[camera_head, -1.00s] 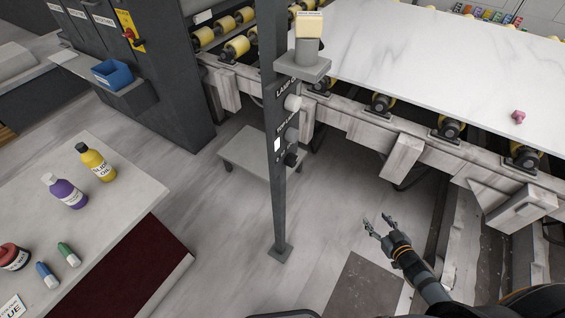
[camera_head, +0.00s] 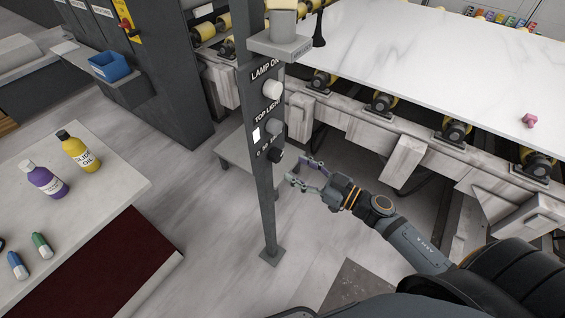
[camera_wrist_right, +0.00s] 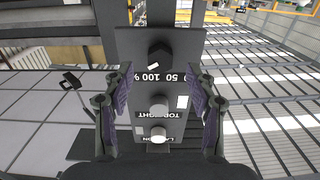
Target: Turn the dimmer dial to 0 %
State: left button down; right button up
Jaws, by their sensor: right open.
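The dimmer dial (camera_head: 277,155) is a small black knob low on the panel of a dark post (camera_head: 265,205). In the right wrist view the black dial (camera_wrist_right: 160,54) sits beside the printed scale "50 100 %", with a small white mark at its edge. The setting is too small to read surely. My right gripper (camera_head: 306,174) is open and empty, just right of the post and slightly below the dial, apart from it. In the wrist view its purple-padded fingers (camera_wrist_right: 161,88) stand wide on both sides of the panel. My left gripper is not in view.
Above the dial are a grey knob (camera_head: 275,128) labelled TOP LIGHT and a white knob (camera_head: 272,89) labelled LAMP ON. A roller table with a white slab (camera_head: 430,60) stands behind. A table with bottles (camera_head: 110,180) is at left.

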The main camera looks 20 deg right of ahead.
aim_at(280, 159)
jog(key=p+x, duration=0.1)
jog(key=x, duration=0.3)
jog(key=shift+w+a+r, duration=0.1)
jog(key=shift+w+a, duration=0.55)
jog(key=c, duration=1.2)
